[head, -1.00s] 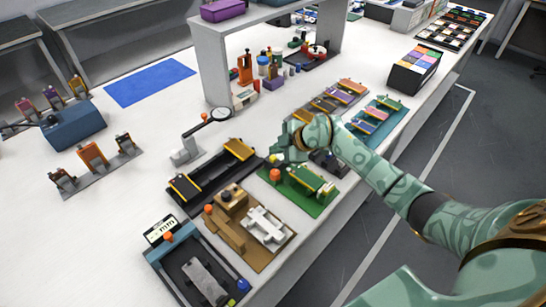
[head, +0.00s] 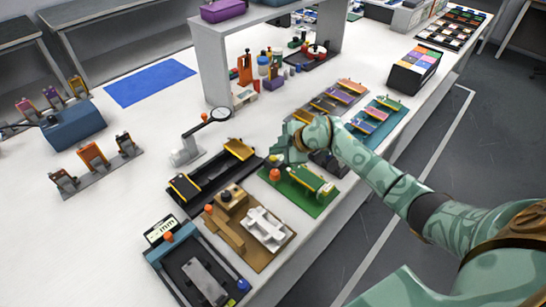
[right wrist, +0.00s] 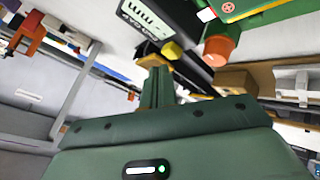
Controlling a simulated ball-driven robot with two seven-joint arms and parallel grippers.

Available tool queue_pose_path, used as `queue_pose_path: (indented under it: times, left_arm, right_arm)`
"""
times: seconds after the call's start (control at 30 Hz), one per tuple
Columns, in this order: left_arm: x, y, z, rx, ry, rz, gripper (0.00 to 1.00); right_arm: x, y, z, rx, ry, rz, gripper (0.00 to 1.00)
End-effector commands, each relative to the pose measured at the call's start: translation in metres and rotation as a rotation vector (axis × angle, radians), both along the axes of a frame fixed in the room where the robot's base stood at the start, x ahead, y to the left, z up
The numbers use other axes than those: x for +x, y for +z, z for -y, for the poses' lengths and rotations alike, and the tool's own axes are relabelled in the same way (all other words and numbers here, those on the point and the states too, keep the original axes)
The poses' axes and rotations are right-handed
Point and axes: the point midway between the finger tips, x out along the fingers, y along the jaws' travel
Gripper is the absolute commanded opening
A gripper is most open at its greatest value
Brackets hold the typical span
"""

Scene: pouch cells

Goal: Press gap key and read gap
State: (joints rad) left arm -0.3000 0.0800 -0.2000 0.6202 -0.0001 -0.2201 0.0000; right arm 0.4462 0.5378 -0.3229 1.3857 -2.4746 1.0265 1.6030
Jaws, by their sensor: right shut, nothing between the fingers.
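A dark gap gauge shows in the right wrist view, with a pale readout (right wrist: 148,18) upside down; its figures are too small to read surely. A round yellow key (right wrist: 171,51) sits at its edge. My right gripper (right wrist: 154,62) is shut and empty, its tip close below the key; I cannot tell whether they touch. In the head view my right gripper (head: 280,158) hides most of the gauge, at the far left corner of a green board (head: 318,203). An orange knob (head: 275,175) stands on that board and also shows in the wrist view (right wrist: 218,46). My left gripper is out of view.
A black tray with yellow bars (head: 211,181) lies left of the green board. A brown board (head: 265,258) and a blue-edged station (head: 159,252) with another mm display (head: 162,229) are nearer. A magnifier (head: 220,114) stands behind.

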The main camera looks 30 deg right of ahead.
Motion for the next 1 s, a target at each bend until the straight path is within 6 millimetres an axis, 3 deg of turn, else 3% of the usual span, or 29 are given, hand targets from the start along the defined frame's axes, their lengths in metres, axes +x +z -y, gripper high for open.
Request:
queue_pose_path:
  times: [1.0]
  left_arm:
    - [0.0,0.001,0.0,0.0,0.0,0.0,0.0]
  right_arm:
    - [0.0,-0.012,0.0,0.0,0.001,-0.001,0.0]
